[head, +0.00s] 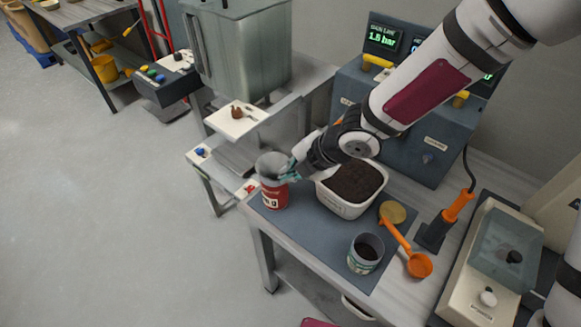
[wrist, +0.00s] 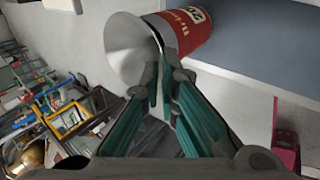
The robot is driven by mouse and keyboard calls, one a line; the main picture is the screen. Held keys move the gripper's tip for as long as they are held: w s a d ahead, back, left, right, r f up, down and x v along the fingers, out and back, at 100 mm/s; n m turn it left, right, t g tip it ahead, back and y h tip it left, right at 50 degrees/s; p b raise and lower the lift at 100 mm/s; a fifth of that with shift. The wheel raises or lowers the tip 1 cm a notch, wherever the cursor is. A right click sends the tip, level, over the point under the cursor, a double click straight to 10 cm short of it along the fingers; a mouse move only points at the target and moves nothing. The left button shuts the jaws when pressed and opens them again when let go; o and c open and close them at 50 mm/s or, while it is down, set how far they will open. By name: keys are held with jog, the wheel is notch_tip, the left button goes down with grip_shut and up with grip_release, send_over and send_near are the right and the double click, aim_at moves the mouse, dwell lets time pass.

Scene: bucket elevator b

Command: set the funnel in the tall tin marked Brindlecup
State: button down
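A red tin (head: 272,196) stands upright at the left end of the blue-grey mat. In the wrist view, the red tin (wrist: 190,30) shows pale lettering that seems to begin "Bri"; the rest is hard to read. The pale grey funnel (head: 270,163) is at the tin's mouth, wide end up; its spout is hidden. In the wrist view, the funnel's cone (wrist: 127,48) overlaps the tin's end. My gripper (head: 290,172) is at the funnel's right side. Its teal fingers (wrist: 163,85) straddle the funnel wall near the rim, close together and apparently shut on it.
A white tub of dark grounds (head: 345,208) stands just right of the tin, under my arm. A smaller open can (head: 355,264), an orange scoop (head: 418,264) and a scale-like machine (head: 478,290) lie farther right. A metal hopper (head: 245,50) stands behind. The mat's front left is clear.

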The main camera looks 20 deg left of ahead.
jog(key=c, duration=2.3)
grip_release()
jog(key=shift+f, duration=0.1)
jog(key=o, duration=0.6)
jog(key=shift+r+p, duration=2.2)
jog(key=shift+r, duration=1.85)
